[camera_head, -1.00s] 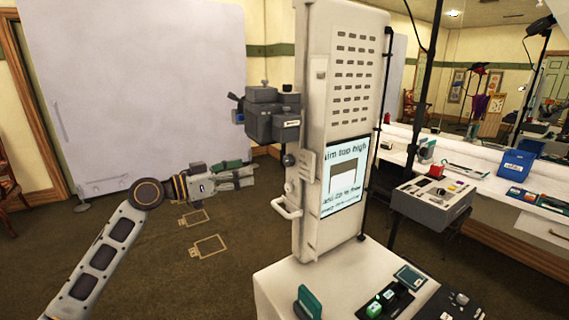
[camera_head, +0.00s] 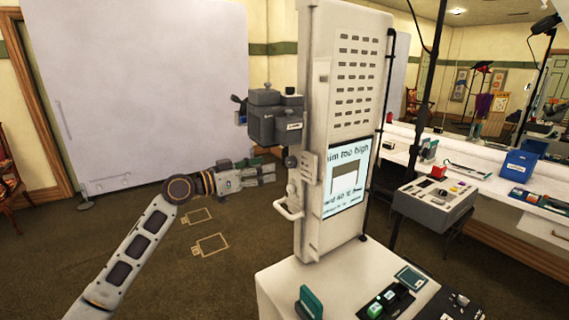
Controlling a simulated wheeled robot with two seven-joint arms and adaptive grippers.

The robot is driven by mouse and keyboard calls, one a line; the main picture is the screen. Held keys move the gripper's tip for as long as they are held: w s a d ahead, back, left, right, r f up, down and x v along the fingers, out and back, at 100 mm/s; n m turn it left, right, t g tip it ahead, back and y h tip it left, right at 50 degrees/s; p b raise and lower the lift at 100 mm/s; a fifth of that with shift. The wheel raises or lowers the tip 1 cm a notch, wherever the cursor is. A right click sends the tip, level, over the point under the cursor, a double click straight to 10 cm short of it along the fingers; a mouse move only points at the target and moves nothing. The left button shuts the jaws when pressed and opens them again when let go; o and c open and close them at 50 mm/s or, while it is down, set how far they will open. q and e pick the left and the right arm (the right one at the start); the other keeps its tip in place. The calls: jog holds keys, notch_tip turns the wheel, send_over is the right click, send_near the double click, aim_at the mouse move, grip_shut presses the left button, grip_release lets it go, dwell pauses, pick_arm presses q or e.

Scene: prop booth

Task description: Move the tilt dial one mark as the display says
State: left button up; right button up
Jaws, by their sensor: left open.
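The display (camera_head: 345,182) is a lit screen on the front of the tall white cabinet (camera_head: 362,80). Its top line reads "…im too high", cut at the left; the smaller lines below are hard to read. A grey camera-like box (camera_head: 274,118) is mounted on the cabinet's left side. A small dark round knob (camera_head: 290,161) sits below it; I cannot tell whether this is the tilt dial, and no marks are legible. My left gripper (camera_head: 272,174) is open and empty, just below the box and left of the cabinet, apart from the knob as far as I see. My right gripper is out of view.
A white handle (camera_head: 289,209) juts from the cabinet's lower left. A grey control box (camera_head: 433,203) stands right. Carpet at left is open.

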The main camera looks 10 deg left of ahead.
aim_at(288, 163)
pick_arm(q)
jog(key=p+x, duration=0.1)
jog(key=x, duration=0.5)
jog(key=shift+w+d, duration=0.45)
jog(key=shift+d, duration=0.05)
jog(key=shift+w+d, duration=0.15)
jog(key=c, duration=1.1)
jog(key=shift+o, duration=0.2)
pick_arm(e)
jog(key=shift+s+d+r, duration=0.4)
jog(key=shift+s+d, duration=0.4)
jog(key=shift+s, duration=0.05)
